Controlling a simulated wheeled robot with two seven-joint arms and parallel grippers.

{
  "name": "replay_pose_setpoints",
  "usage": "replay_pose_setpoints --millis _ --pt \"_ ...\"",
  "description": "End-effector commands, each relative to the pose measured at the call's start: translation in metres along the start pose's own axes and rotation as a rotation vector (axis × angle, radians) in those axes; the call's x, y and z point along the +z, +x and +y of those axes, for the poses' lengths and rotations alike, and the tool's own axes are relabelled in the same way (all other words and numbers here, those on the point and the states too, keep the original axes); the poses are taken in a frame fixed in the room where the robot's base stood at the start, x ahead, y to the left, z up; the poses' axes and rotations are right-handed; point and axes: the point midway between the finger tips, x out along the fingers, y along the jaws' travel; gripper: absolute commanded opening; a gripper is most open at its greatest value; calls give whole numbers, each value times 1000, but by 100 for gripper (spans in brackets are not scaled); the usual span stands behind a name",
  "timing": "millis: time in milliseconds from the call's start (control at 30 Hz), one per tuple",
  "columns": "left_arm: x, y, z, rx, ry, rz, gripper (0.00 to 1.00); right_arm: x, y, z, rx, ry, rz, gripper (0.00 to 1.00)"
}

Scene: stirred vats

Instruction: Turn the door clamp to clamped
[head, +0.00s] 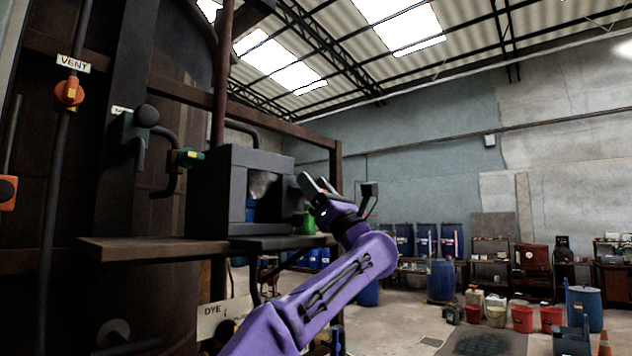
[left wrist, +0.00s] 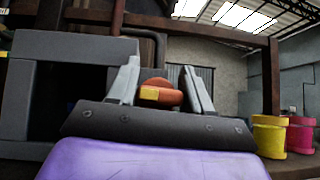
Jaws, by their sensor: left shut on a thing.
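In the left wrist view an orange-red knob with a yellow mark (left wrist: 160,93), seemingly the door clamp, sits between the two grey fingers of my left gripper (left wrist: 160,72). The fingers are shut on it. In the head view my left gripper (head: 316,188) is at the end of the purple arm, at the right side of a dark grey box (head: 210,195) on a shelf. The knob is hidden there. The box's grey frame also shows in the left wrist view (left wrist: 75,47), at left, around a dark opening. I cannot read the clamp's setting. My right gripper is out of view.
The shelf (head: 150,248) runs under the box. A green-and-yellow handle (head: 187,157) and an orange vent handle (head: 69,93) are on pipes at the left. A yellow pot (left wrist: 270,137) and a pink pot (left wrist: 300,135) stand at right. Open floor (head: 400,320) lies right of the arm.

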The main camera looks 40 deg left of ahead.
Motion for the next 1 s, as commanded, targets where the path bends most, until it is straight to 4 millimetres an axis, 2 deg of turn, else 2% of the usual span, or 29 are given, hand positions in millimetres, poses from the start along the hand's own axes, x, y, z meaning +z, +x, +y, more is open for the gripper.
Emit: replay_pose_setpoints --millis 200,733,767,800,1000 --pt "-1 -1 -1 41 -43 3 19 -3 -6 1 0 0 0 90" --pt "-2 -1 0 56 -57 4 19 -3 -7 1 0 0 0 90" --pt "-2 -1 0 56 -57 4 59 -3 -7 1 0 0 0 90" --pt "-2 -1 0 56 -57 4 70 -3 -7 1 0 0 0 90" --pt "-1 0 1 56 -56 3 70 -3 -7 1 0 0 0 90"
